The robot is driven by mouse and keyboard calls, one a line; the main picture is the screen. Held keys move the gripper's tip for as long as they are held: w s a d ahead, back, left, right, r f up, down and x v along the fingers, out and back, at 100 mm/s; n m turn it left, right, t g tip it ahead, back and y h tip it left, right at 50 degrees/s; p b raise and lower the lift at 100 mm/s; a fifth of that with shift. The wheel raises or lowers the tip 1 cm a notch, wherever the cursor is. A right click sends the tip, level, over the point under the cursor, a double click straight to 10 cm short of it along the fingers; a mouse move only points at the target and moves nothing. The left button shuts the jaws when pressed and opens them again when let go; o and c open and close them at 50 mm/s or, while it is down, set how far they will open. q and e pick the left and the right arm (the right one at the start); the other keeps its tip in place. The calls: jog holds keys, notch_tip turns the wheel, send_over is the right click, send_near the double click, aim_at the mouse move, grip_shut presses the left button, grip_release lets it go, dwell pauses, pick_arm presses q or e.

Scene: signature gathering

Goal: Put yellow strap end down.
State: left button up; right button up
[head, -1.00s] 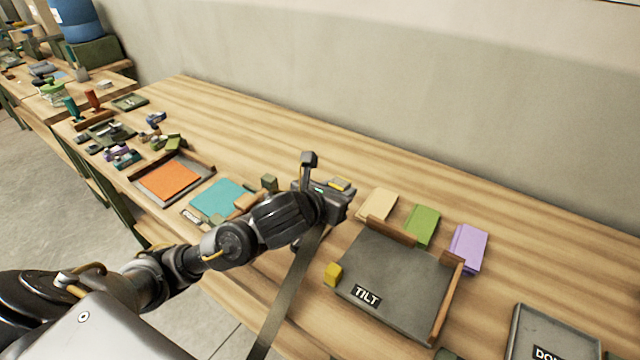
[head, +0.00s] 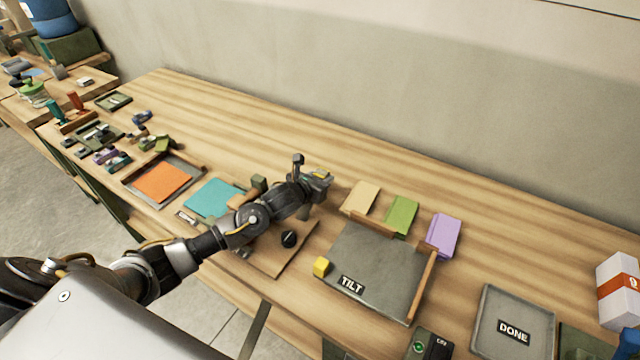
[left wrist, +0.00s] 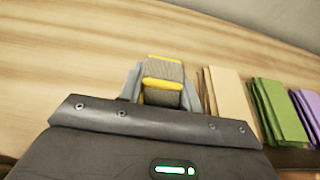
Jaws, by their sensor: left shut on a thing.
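My left gripper (head: 321,181) is closed near the middle of the table, just left of the cream pad. In the left wrist view, its grey fingers (left wrist: 162,92) grip a woven grey-brown strap end (left wrist: 163,70) with yellow bands across it. Only a small yellow patch of it shows in the head view. Whether it touches the table is unclear. A dark strip (head: 255,330) hangs below the table's front edge; whether it belongs to the strap is unclear. My right gripper is out of view.
The grey TILT tray (head: 375,265) has a yellow block (head: 321,266) at its left corner. Cream (head: 361,197), green (head: 401,215) and purple (head: 443,235) pads lie behind it. A wooden board with a black knob (head: 289,239) lies near my forearm.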

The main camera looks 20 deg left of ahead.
pick_arm(q)
notch_tip(320, 180, down, 2)
jog(key=shift+w+f+p, duration=0.1)
jog(key=shift+p, duration=0.6)
jog(key=shift+f, duration=0.5)
jog(key=shift+f, duration=0.1)
jog(key=shift+f, duration=0.15)
jog(key=o, duration=1)
